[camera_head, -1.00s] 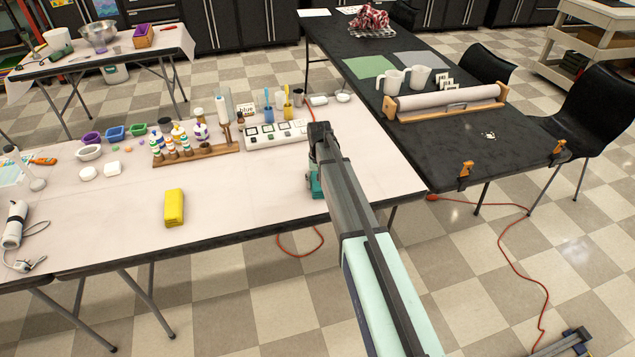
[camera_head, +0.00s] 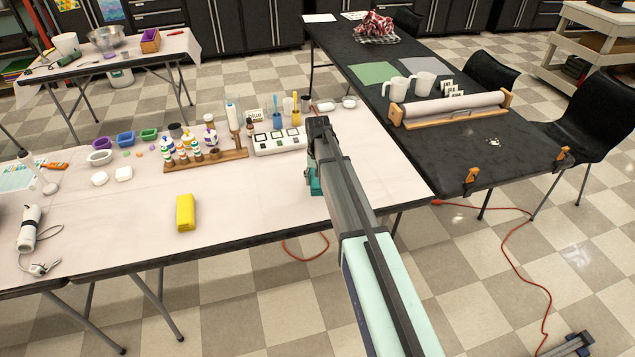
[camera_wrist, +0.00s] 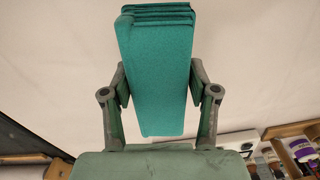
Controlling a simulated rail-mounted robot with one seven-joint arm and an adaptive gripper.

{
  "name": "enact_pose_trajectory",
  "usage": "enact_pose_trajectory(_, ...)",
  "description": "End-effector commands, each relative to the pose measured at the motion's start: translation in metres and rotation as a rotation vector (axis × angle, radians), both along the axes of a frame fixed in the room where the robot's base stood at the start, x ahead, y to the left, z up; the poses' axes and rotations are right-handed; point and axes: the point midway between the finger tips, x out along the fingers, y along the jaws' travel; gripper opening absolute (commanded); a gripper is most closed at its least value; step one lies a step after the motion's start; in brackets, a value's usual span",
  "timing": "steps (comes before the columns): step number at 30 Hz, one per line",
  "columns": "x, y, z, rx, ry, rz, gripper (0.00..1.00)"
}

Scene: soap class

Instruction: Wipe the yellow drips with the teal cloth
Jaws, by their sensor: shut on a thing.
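The teal cloth (camera_wrist: 158,75) is a folded, layered block. My gripper (camera_wrist: 158,90) is shut on it in the wrist view, with one finger on each side. In the head view the teal cloth (camera_head: 314,184) shows as a small patch below my gripper (camera_head: 313,170), over the right part of the pale table (camera_head: 260,200). My arm hides part of this spot. I cannot tell whether the cloth touches the table. I cannot make out any yellow drips on the tabletop. A yellow folded block (camera_head: 185,213) lies on the table to the left of my gripper.
A wooden rack of bottles (camera_head: 206,160) and a white tray with squares (camera_head: 279,141) stand at the back of the pale table. A dark table (camera_head: 450,150) with a paper roll (camera_head: 455,106) adjoins on the right. The front middle of the pale table is clear.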

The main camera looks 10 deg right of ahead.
Motion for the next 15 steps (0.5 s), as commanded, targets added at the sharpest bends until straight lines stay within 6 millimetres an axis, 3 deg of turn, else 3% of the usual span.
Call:
enact_pose_trajectory(6,0.0,0.0,0.021,0.0,0.0,0.0,0.21)
enact_pose_trajectory(15,0.0,0.0,0.025,0.0,0.0,0.0,0.21)
